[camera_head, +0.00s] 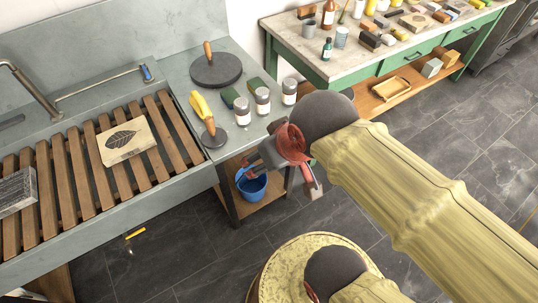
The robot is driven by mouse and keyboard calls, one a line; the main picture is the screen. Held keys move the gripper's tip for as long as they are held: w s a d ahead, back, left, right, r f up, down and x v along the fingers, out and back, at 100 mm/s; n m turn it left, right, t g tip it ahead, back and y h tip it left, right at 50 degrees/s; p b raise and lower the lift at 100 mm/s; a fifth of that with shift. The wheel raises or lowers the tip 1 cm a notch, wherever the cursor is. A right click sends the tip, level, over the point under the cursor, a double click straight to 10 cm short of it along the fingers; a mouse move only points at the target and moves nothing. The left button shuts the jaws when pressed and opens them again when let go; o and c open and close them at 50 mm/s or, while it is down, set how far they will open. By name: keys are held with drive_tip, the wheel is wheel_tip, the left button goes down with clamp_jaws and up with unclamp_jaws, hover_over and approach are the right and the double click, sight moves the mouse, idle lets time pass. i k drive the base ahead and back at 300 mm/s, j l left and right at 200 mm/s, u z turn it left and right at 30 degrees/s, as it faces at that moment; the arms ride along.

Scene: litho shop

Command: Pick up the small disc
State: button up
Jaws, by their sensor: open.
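A small dark grey disc (214,140) with an upright brown handle lies on the grey counter (185,85), near its front edge. A yellow item, perhaps a glove, lies just behind it. A larger dark disc (214,73) with a wooden handle sits further back on the same counter. My gripper (285,174) is open and appears empty. It hangs right of the counter's front corner, to the right of the small disc and apart from it. My arm comes in from the lower right.
Several grey-lidded jars (263,100) and green blocks (229,97) stand right of the small disc. A slatted sink rack (75,180) holds a leaf-printed block (125,139). A blue bucket (252,187) is below the counter. A crowded green table (310,60) stands behind; tiled floor (180,240) is mostly clear.

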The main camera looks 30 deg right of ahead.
sight(214, 137)
drive_tip(key=u, duration=0.9)
drive_tip(key=z, duration=0.8)
drive_tip(key=i, duration=0.75)
